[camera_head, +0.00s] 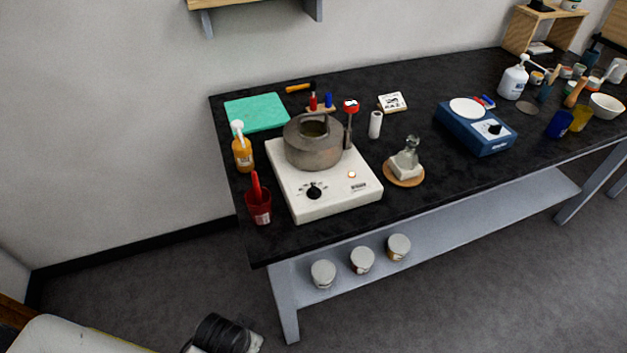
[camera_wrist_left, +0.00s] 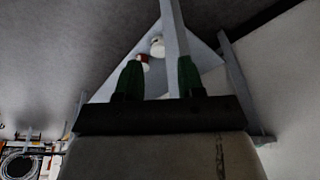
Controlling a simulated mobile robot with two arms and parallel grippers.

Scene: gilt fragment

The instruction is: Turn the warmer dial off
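The white warmer (camera_head: 330,205) stands near the left end of the black table. Its black dial (camera_head: 314,191) is on the front face, with marks around it. A small orange light (camera_head: 351,174) shows to the right of the dial. A grey metal pot (camera_head: 314,150) sits on top of the warmer. My left gripper shows in the left wrist view (camera_wrist_left: 159,75), with two green fingers apart and nothing between them. It is away from the dial, facing the shelf under the table. My right gripper is not in view.
A red cup (camera_head: 259,208) and an orange pump bottle (camera_head: 242,153) stand left of the warmer. A glass flask (camera_head: 409,155) on a round wooden base is to its right. A blue device (camera_head: 475,130) with its own knob is farther right. Several jars stand on the grey lower shelf (camera_head: 450,225).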

